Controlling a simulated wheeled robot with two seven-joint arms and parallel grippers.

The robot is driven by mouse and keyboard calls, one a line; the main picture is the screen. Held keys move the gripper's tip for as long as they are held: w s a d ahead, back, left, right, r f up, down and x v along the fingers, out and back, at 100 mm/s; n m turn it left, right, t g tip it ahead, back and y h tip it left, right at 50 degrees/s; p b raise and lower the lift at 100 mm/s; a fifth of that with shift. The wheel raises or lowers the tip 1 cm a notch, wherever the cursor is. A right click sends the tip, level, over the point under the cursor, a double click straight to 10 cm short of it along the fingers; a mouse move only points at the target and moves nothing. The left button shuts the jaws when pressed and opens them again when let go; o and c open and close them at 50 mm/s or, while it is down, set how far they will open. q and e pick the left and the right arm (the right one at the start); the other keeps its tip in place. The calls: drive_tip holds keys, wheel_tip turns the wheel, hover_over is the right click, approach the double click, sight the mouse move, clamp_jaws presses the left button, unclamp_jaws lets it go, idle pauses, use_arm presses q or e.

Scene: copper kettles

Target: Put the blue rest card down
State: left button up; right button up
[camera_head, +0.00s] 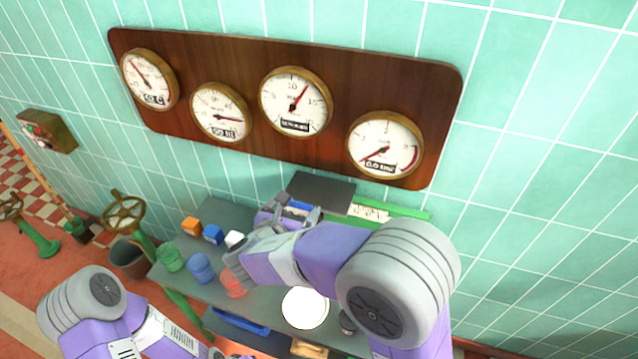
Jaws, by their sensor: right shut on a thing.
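My right gripper (288,215) is over the back of the grey table, in front of a dark slanted board. It is shut on the blue rest card (298,206), of which only a small blue strip shows between the grey fingers. The rest of the card is hidden by the gripper, and I cannot tell whether it touches anything below. My left arm enters at the lower left; its gripper is not clearly in the picture.
Orange, blue and white blocks (213,234) stand left of my right gripper. Green, blue and red cups (202,268) stand nearer on the grey table (262,312). A white round plate (305,308) lies right of them. A green-edged rack (400,214) is behind. Four gauges hang above.

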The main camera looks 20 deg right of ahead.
drive_tip(key=w+d, duration=0.3)
drive_tip(key=w, duration=0.1)
drive_tip(key=w+d, duration=0.3)
drive_tip(key=w, duration=0.2)
drive_tip(key=w+d, duration=0.4)
drive_tip(key=w, duration=0.1)
drive_tip(key=shift+w+f, duration=0.1)
drive_tip(key=shift+w, duration=0.15)
drive_tip(key=shift+w+f, duration=0.15)
drive_tip(key=shift+f, duration=0.45)
drive_tip(key=shift+w+f+b, duration=0.1)
drive_tip(key=shift+f+b, duration=0.7)
drive_tip(key=shift+f, duration=2.1)
drive_tip(key=shift+f, duration=0.2)
drive_tip(key=o, duration=0.7)
drive_tip(key=shift+c, duration=0.2)
drive_tip(key=shift+r, duration=0.15)
